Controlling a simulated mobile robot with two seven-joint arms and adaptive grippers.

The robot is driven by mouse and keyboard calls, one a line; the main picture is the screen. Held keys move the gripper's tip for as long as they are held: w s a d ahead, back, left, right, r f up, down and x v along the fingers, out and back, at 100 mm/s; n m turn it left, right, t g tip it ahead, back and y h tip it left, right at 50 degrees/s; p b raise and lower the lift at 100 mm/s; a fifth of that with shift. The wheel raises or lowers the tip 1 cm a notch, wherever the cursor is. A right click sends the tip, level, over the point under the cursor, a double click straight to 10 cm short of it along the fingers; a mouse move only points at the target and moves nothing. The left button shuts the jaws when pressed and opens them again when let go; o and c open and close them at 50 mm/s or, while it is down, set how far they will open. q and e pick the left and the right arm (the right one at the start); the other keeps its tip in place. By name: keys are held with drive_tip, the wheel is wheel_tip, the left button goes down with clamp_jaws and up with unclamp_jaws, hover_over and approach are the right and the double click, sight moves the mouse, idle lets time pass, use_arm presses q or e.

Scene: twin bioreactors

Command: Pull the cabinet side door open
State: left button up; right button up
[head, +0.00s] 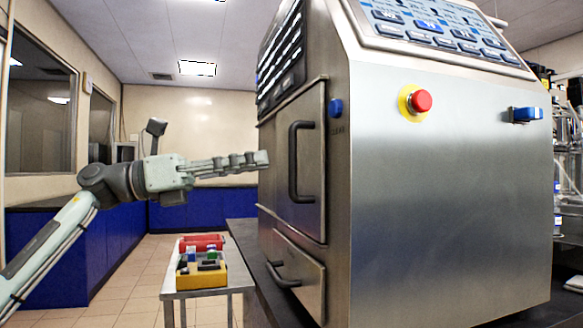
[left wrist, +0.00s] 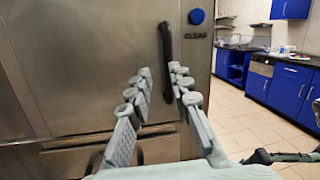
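The steel cabinet (head: 440,190) fills the right of the head view. Its side door (head: 310,210) looks closed and carries a black vertical bar handle (head: 294,160). My left gripper (head: 262,159) comes in level from the left, with its fingertips a little short of the handle. In the left wrist view, the fingers (left wrist: 160,76) are open and empty. The handle (left wrist: 167,50) stands upright ahead, its lower part in line with the gap between the fingertips.
A lower door with its own handle (head: 283,274) sits below. A blue CLEAR button (head: 336,108) is beside the side door, and a red emergency button (head: 421,101) is on the front. A small cart with a yellow bin (head: 202,275) stands below my left arm. Floor is open at left.

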use_arm(q)
drive_tip(key=s+m+y, duration=0.1)
drive_tip(key=m+y, duration=0.1)
hover_over(293, 190)
drive_tip(key=shift+w+r+g+p, duration=0.3)
drive_tip(key=shift+w+r+p, duration=0.05)
drive_tip(key=shift+r+p, duration=0.1)
use_arm(e)
drive_tip(key=shift+w+a+f, duration=0.1)
drive_tip(key=shift+w+f, duration=0.3)
drive_tip(key=shift+f, duration=0.45)
use_arm(q)
clamp_jaws()
use_arm(e)
drive_tip(key=shift+r, duration=0.15)
drive_tip(key=shift+r, duration=0.1)
